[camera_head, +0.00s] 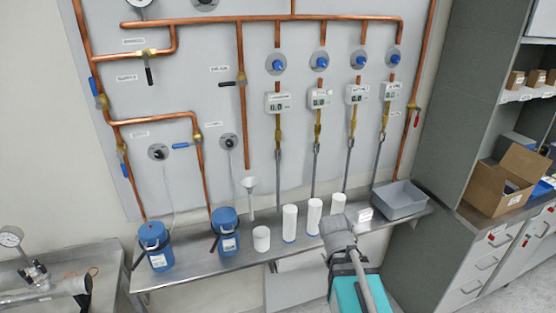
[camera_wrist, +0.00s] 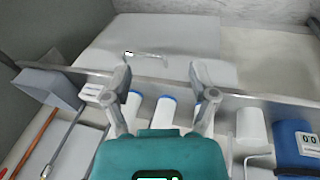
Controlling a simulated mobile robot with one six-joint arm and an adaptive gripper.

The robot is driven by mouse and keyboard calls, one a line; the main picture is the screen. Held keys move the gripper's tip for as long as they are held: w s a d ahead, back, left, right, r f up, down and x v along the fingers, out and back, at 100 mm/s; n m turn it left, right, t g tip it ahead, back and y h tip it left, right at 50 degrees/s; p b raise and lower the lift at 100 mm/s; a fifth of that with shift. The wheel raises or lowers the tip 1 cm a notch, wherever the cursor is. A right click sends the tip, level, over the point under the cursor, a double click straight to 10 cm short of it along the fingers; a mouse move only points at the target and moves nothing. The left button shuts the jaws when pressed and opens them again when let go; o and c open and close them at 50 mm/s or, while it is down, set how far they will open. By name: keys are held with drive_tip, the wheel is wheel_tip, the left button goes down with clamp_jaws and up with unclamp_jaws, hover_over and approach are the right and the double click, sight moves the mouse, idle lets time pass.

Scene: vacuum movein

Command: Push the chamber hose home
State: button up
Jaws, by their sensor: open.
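I cannot tell for certain which thing is the chamber hose. In the head view, a grey metal tube (camera_head: 70,285) with a dark end and a small orange mark lies on the left bench, beside a fitting assembly (camera_head: 36,272) that carries a round gauge (camera_head: 11,236). They are cut by the left picture edge, and no joint between tube and fitting is clear. In the wrist view, my gripper (camera_wrist: 160,76) is open, with its fingers wide apart and nothing held between them. My arm is over the shelf's right half in the head view, far from that tube.
White cylinders (camera_head: 290,222) and blue flasks (camera_head: 154,248) stand on the steel shelf (camera_head: 190,262). A grey tub (camera_head: 400,200) is at its right end. Copper pipes (camera_head: 260,20) and hanging grey hoses (camera_head: 278,165) cover the wall panel. A cabinet with a cardboard box (camera_head: 490,185) stands right.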

drive_tip(key=w+r+n+t+h, duration=0.3)
drive_tip(key=w+r+n+t, duration=0.2)
drive_tip(key=w+n, duration=0.4)
drive_tip(key=n+t+y, duration=0.6)
drive_tip(key=n+t, duration=0.5)
drive_tip(key=n, duration=1.4)
approach(278, 156)
drive_tip(key=s, duration=0.4)
drive_tip(key=shift+w+d+r+b, duration=0.1)
drive_tip(key=shift+d+r+b, duration=0.1)
drive_tip(key=shift+b, duration=0.2)
drive_tip(key=shift+w+m, duration=0.1)
drive_tip(key=shift+m, duration=0.2)
drive_tip(key=shift+w+a, duration=0.15)
drive_tip(key=shift+w, duration=3.25)
drive_tip(key=shift+w+a, duration=0.15)
drive_tip(key=shift+w, duration=3.25)
clamp_jaws()
